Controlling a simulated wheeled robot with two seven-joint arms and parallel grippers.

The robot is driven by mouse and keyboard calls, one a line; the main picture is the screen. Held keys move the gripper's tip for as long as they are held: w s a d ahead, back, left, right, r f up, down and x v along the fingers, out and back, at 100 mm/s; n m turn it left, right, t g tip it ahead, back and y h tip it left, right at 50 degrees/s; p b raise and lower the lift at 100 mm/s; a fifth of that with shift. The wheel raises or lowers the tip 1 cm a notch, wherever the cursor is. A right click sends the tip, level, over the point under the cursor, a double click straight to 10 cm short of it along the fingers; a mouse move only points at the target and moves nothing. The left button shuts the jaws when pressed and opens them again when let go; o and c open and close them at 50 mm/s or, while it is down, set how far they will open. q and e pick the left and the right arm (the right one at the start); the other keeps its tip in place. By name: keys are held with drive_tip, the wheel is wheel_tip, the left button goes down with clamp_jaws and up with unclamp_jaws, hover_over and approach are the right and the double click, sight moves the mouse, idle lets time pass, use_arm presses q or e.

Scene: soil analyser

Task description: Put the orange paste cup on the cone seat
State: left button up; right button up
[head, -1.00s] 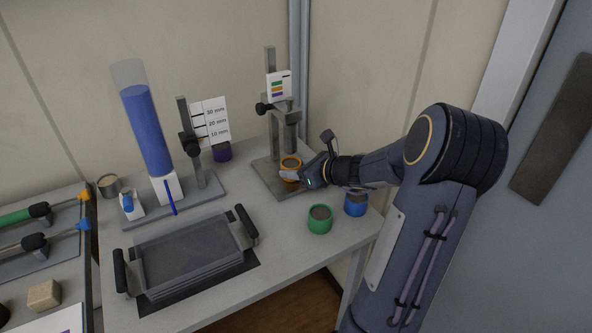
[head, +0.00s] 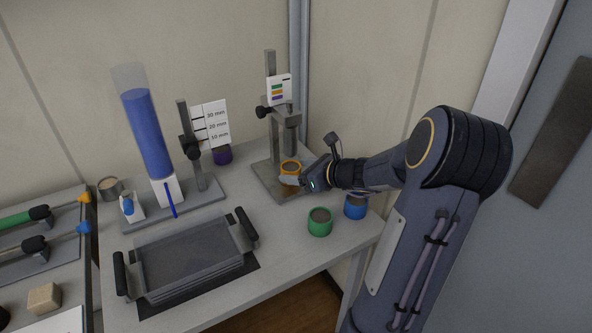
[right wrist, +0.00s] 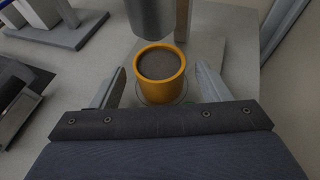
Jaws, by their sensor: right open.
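The orange paste cup (head: 290,168) stands upright on the base of the cone stand (head: 262,180), below the stand's grey cylinder. In the right wrist view the orange cup (right wrist: 160,84) is full of grey paste and sits on a round seat mark (right wrist: 185,92) on the plate. My right gripper (head: 298,182) is at the cup, coming from the right. In the right wrist view its fingers (right wrist: 158,88) are open, one on each side of the cup with gaps visible. My left gripper is not in view.
A green cup (head: 320,222) and a blue cup (head: 355,207) stand at the table's right front. A purple cup (head: 222,154) is behind the stand with the blue tube (head: 148,130). A grey tray (head: 190,262) lies in front. A colour card (head: 279,90) hangs on the cone stand.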

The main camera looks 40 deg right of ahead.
drive_tip(key=p+v, duration=0.1)
drive_tip(key=v, duration=1)
drive_tip(key=shift+a, duration=0.1)
drive_tip(key=s+a+r+n+g+y, duration=0.2)
drive_tip(key=a+n+g+y, duration=0.25)
drive_tip(key=a+n, duration=1.2)
drive_tip(key=s+a+f+n+g+h, duration=0.3)
drive_tip(key=s+a+n, duration=0.8)
drive_tip(key=n, duration=0.5)
drive_tip(key=shift+a+f, duration=0.15)
drive_tip(key=shift+a, duration=0.3)
